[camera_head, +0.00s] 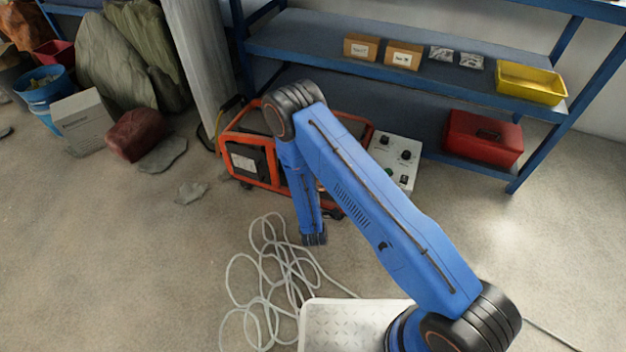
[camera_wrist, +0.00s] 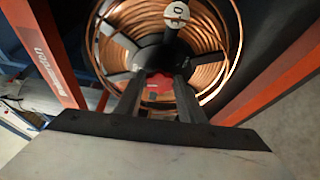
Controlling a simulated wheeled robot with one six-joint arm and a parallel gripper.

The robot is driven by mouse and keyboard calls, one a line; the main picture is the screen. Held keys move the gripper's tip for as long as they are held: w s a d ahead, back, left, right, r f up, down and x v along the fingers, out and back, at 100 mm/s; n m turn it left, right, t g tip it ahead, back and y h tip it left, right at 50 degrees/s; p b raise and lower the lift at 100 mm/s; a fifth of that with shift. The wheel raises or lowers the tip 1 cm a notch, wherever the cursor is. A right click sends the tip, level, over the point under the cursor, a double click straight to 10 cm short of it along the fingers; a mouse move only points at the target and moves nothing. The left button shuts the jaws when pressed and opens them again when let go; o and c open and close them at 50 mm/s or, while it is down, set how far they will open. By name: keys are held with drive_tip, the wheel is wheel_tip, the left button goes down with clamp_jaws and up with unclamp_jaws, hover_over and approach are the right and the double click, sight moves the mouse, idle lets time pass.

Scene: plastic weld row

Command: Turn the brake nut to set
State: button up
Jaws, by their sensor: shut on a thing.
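The brake nut (camera_wrist: 158,82) is a small red part at the hub of a spool (camera_wrist: 207,40) wound with copper-coloured wire, in the wrist view. My gripper (camera_wrist: 160,88) has its two dark fingers on either side of the nut and is shut on it. The fingers hide parts of the nut's sides. In the head view, my arm covers part of the orange-framed machine (camera_head: 243,163), and my gripper cannot be made out there.
Orange frame bars (camera_wrist: 45,50) flank the spool on both sides. A grey control box (camera_head: 396,160) stands right of the machine. A loose pale cable (camera_head: 262,290) lies on the floor in front. A blue shelf (camera_head: 330,60) stands behind. Floor at left is open.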

drive_tip(key=shift+f+m+t, duration=0.2)
drive_tip(key=shift+m+t, duration=0.3)
drive_tip(key=shift+m, duration=0.8)
drive_tip(key=o, duration=1)
drive_tip(key=shift+o, duration=0.2)
